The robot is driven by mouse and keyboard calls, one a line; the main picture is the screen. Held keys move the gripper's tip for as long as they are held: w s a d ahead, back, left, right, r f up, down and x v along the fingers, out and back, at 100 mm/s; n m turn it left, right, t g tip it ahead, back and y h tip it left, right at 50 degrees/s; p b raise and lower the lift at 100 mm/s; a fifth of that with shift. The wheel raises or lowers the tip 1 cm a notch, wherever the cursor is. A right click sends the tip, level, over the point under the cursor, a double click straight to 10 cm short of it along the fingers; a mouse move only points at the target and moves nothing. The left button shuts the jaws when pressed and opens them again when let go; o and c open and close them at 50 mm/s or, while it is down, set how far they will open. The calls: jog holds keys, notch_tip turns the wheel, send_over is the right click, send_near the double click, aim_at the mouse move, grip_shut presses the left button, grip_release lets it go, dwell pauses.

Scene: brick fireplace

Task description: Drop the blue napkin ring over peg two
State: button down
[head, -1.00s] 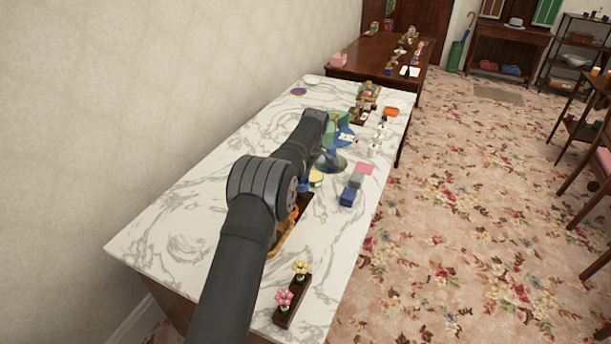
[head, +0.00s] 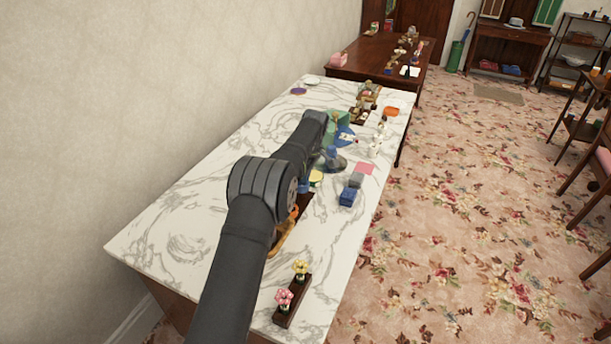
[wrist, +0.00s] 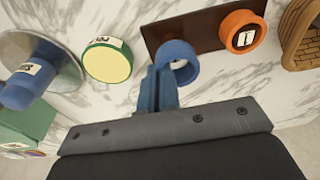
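In the wrist view the blue napkin ring (wrist: 190,68) is at the tips of my gripper (wrist: 160,72). The narrow fingers look closed together on the ring's near left wall. A white label shows inside the ring's opening, over the dark wooden peg board (wrist: 165,27). I cannot tell whether the ring is around that peg or just above it. An orange ring (wrist: 257,20) is around the neighbouring labelled peg to the right. In the head view my arm hides the gripper and most of the peg board (head: 304,207).
A yellow disc with a green rim (wrist: 107,62) and a metal dish (wrist: 30,48) with a blue labelled object lie left of the board.

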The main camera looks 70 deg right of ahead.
jog(key=shift+f, duration=0.85)
jog(key=c, duration=1.6)
grip_release()
jog(key=shift+f, duration=0.1)
jog(key=r, duration=0.6)
jog(key=s+r, duration=0.1)
jog(key=r, duration=0.4)
jog(key=s+r, duration=0.1)
jog(key=r, duration=0.5)
jog(key=shift+s+r, duration=0.25)
jog(key=shift+r, duration=0.05)
jog(key=shift+f, duration=0.1)
jog(key=f, duration=0.5)
jog(key=w+f, duration=0.1)
jog(key=f, duration=0.5)
jog(key=w+f, duration=0.1)
jog(key=f, duration=0.5)
jog(key=shift+w+f, duration=0.1)
jog(key=shift+w, duration=0.15)
jog(key=shift+r, duration=0.2)
